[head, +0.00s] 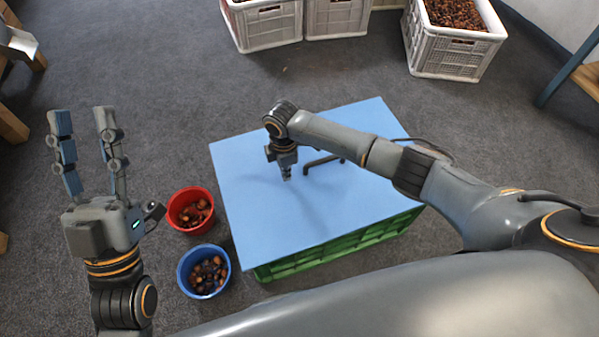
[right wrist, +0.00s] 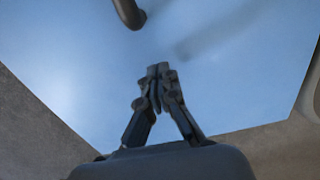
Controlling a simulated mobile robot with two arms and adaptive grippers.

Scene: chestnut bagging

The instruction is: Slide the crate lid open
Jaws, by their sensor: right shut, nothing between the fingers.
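A flat light-blue lid (head: 255,215) covers the top of a green crate (head: 340,246), whose side shows under the lid's front edge. A dark handle (head: 322,161) stands on the lid; its end also shows at the top of the right wrist view (right wrist: 128,12). My right gripper (head: 286,176) points down over the lid, just left of the handle and apart from it. In the right wrist view its fingers (right wrist: 158,72) are together with nothing between them. I cannot tell whether the tips touch the lid. My left gripper (head: 84,112) is raised at the left, open and empty.
A red bucket (head: 181,226) and a blue bucket (head: 184,272), both with chestnuts, stand on the floor left of the crate. White crates stand at the back, one at the right (head: 450,55) full of chestnuts. The grey floor behind the lid is clear.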

